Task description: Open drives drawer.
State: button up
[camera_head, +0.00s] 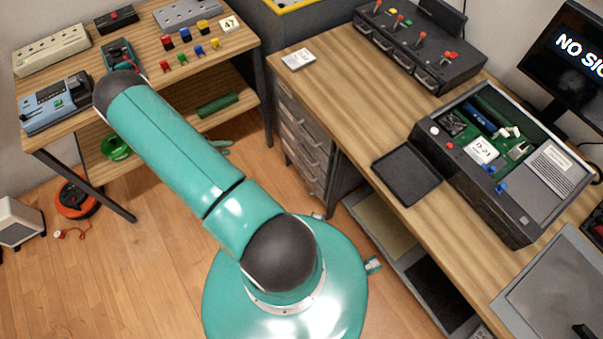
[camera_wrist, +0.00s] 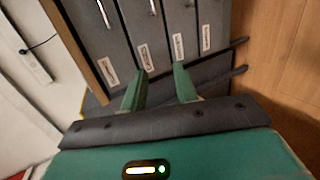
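A grey drawer cabinet (camera_head: 303,140) stands under the left end of the long desk, with several stacked drawers that look closed. In the wrist view its drawer fronts (camera_wrist: 165,25) appear turned sideways, with bar handles and white labels (camera_wrist: 145,57). The label words are too small to read, so I cannot tell which drawer is the drives drawer. My gripper (camera_wrist: 160,72) points at the drawer fronts, its two green fingers apart with nothing between them. I cannot tell whether the fingertips touch the cabinet.
The wooden desk (camera_head: 345,85) holds a switch panel (camera_head: 420,45), an open computer case (camera_head: 500,155), a dark tray (camera_head: 407,172) and a monitor. A wooden workbench (camera_head: 150,50) with small parts stands at left. Wooden floor (camera_head: 150,260) lies clear beside my base. An orange cable reel (camera_head: 77,198) sits at far left.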

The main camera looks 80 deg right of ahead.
jog(key=s+f+h, duration=0.1)
jog(key=s+f, duration=0.7)
jog(key=f, duration=0.3)
jog(key=s+f+h, duration=0.2)
jog(key=s+f, duration=0.6)
jog(key=f, duration=0.2)
jog(key=x, duration=1.3)
jog(key=shift+s+n+g, duration=0.3)
jog(key=shift+s+g, duration=0.1)
jog(key=shift+s, duration=0.15)
jog(key=shift+d, duration=0.1)
grip_shut()
